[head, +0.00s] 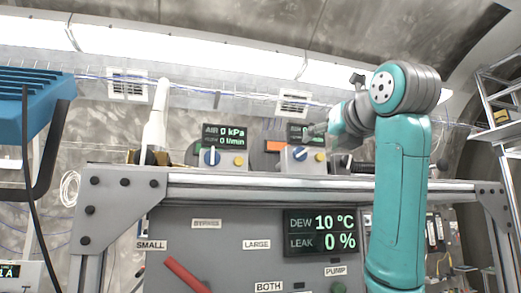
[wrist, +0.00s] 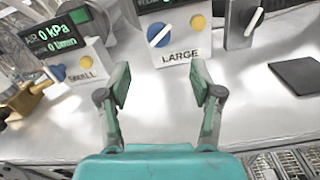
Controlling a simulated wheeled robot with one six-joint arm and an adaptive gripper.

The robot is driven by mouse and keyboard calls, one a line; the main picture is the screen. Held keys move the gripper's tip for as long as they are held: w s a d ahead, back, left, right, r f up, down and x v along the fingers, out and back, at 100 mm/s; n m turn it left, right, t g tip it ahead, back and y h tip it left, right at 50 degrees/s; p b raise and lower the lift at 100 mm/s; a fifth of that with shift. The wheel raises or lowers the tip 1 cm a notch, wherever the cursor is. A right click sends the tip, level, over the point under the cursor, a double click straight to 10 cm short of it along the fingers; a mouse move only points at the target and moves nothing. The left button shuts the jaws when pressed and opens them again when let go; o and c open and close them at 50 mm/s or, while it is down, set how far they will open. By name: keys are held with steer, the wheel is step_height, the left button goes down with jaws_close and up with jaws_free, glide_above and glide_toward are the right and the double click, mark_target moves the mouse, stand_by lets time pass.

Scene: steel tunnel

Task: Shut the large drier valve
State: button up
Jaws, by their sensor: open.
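The box labelled LARGE (wrist: 172,42) stands on the steel bench, with a blue knob (wrist: 155,35) on its face. A white bar crosses the knob at a slant. A yellow button (wrist: 198,22) sits to the knob's right. In the head view this box (head: 302,163) is right of centre, with its knob (head: 300,153) partly seen. My gripper (wrist: 160,82) is open and empty. Its fingertips are apart from the box, one toward each side of it, and the knob lies ahead between them. In the head view my gripper (head: 318,130) is by the box, partly overlapping its display.
The SMALL box (wrist: 85,72) stands left, with a 0 kPa display. A grey box with a white lever (wrist: 255,20) stands right, near a dark flat plate (wrist: 297,75). The front panel has a red lever (head: 185,273) and a display (head: 321,233) reading DEW 10 °C, LEAK 0 %.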

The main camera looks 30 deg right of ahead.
mark_target(302, 153)
steer(key=shift+w, duration=0.2)
steer(key=x, duration=1)
steer(key=shift+w, duration=0.1)
steer(key=c, duration=1.1)
